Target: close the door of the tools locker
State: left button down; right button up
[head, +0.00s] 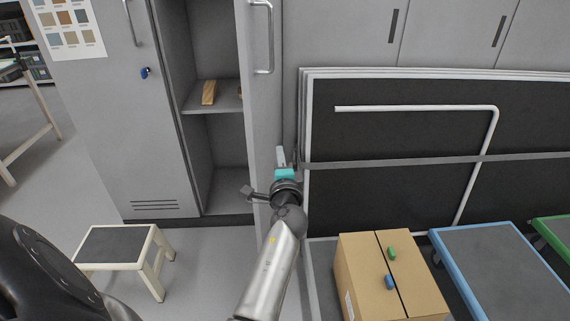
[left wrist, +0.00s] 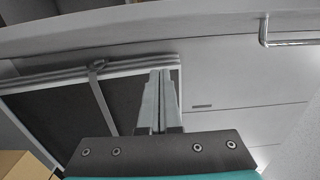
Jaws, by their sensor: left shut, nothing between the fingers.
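The tools locker (head: 155,130) is grey and stands at the left in the head view. Its left door, with a handle and a blue key, is shut. Its right door (head: 262,110) stands open, seen at a steep angle, with a bar handle (head: 263,38) near its top. A pale panel with a bar handle (left wrist: 290,42) crosses the top of the left wrist view. My left gripper (head: 282,157) is by the lower right edge of the open door; I cannot tell whether it touches. In the left wrist view its fingers (left wrist: 159,102) are shut and empty. My right gripper is not in view.
Wooden pieces (head: 208,93) lie on the locker shelf. Black framed panels (head: 400,130), held by a strap, lean right of the door. A cardboard box (head: 365,262) and a blue-edged trolley (head: 490,265) stand at front right. A small stool (head: 118,245) stands at front left.

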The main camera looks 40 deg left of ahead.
pick_arm(q)
jog(key=w+a, duration=0.2)
jog(key=a, duration=0.5)
jog(key=shift+w+a, duration=0.2)
jog(key=shift+w, duration=0.1)
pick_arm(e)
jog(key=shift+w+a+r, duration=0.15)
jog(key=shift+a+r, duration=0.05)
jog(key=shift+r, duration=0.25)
pick_arm(q)
jog(key=shift+a, duration=0.1)
